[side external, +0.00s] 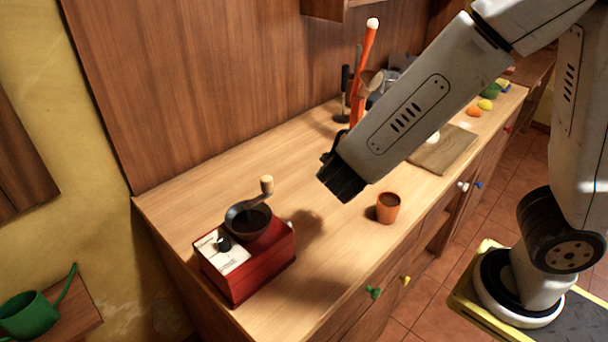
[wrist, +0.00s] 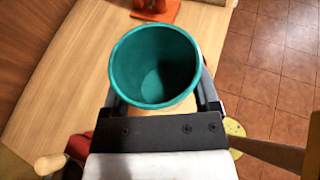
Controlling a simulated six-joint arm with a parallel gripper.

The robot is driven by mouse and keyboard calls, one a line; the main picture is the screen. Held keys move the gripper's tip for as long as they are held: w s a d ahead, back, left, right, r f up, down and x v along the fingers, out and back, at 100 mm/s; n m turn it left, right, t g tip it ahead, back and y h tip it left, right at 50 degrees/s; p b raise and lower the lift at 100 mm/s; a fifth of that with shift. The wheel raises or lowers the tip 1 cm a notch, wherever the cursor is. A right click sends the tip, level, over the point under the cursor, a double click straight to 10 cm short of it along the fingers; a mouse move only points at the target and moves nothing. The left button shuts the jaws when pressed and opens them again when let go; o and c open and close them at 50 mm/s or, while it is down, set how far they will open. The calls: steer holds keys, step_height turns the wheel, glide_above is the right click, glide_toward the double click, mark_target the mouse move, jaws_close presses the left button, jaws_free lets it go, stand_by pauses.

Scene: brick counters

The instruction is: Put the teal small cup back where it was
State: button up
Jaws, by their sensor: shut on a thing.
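The teal small cup (wrist: 153,68) fills the middle of the wrist view, its open mouth facing the camera, and it looks empty. My gripper (wrist: 160,88) is shut on it, one finger on each side. In the side external view my gripper (side external: 341,180) is over the counter, between the red grinder and the orange cup.
A red coffee grinder (side external: 245,262) with a crank stands at the counter's near left. An orange cup (side external: 388,207) stands near the front edge. An orange lever device (side external: 357,103) and a board (side external: 443,150) are farther back. The wooden counter (side external: 190,195) is clear behind the grinder.

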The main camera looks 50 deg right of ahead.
glide_above(352, 240)
step_height(352, 240, down, 14)
steer(key=shift+r, duration=0.25)
stand_by(0.5)
steer(key=shift+a+f, duration=0.1)
steer(key=shift+f, duration=2.1)
steer(key=shift+f, duration=1.8)
steer(key=shift+f, duration=0.1)
steer(key=o, duration=1.1)
